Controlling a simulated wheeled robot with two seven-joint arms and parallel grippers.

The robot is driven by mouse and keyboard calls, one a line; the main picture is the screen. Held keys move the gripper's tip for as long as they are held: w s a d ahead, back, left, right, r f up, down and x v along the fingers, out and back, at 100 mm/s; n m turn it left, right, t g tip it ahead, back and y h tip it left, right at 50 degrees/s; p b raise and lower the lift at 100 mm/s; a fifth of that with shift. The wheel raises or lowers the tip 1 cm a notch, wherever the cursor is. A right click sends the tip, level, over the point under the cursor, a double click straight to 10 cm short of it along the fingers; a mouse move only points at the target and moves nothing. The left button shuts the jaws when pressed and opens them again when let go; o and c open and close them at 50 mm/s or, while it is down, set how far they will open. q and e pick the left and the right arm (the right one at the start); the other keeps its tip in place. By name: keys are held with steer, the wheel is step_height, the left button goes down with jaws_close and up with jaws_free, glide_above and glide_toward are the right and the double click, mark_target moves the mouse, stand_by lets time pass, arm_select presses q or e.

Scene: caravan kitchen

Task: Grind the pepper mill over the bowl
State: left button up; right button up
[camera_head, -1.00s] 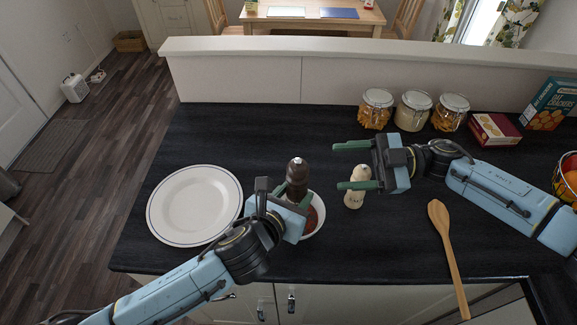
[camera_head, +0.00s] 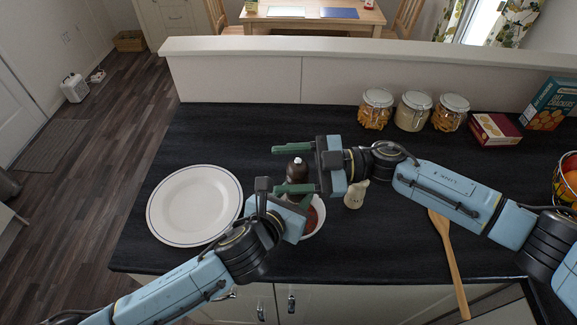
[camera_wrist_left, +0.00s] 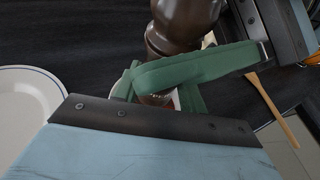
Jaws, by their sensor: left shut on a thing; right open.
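The dark brown pepper mill (camera_head: 297,171) stands upright over the bowl, and its lower part is hidden by my grippers. My left gripper (camera_head: 292,192) is shut on the mill's lower body. In the left wrist view its green fingers wrap the brown mill (camera_wrist_left: 178,28). The white bowl (camera_head: 316,222) with reddish contents is partly hidden under the left gripper. My right gripper (camera_head: 294,168) is open, with its green fingers at the height of the mill's top, one on the far side and one on the near side.
A cream shaker (camera_head: 355,196) stands just right of the bowl, below my right gripper. A white plate (camera_head: 195,204) lies at left. A wooden spoon (camera_head: 449,262) lies at right. Jars (camera_head: 414,111) and boxes (camera_head: 495,129) stand along the back. The back left counter is clear.

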steer(key=c, duration=1)
steer(key=shift+t, duration=0.4)
steer(key=m+t, duration=0.1)
steer(key=t, duration=0.1)
steer(key=m+t, duration=0.2)
steer(key=shift+w+m+t, duration=0.2)
steer(key=shift+m+t, duration=0.1)
steer(key=shift+t, duration=0.1)
steer(key=shift+w+m+t+h, duration=0.15)
steer(key=shift+m+t+h, duration=0.25)
steer(key=shift+m+t, duration=0.4)
steer(key=shift+w+m+t+h, duration=0.1)
steer(key=shift+m+t+h, duration=0.35)
steer(key=shift+t, duration=0.65)
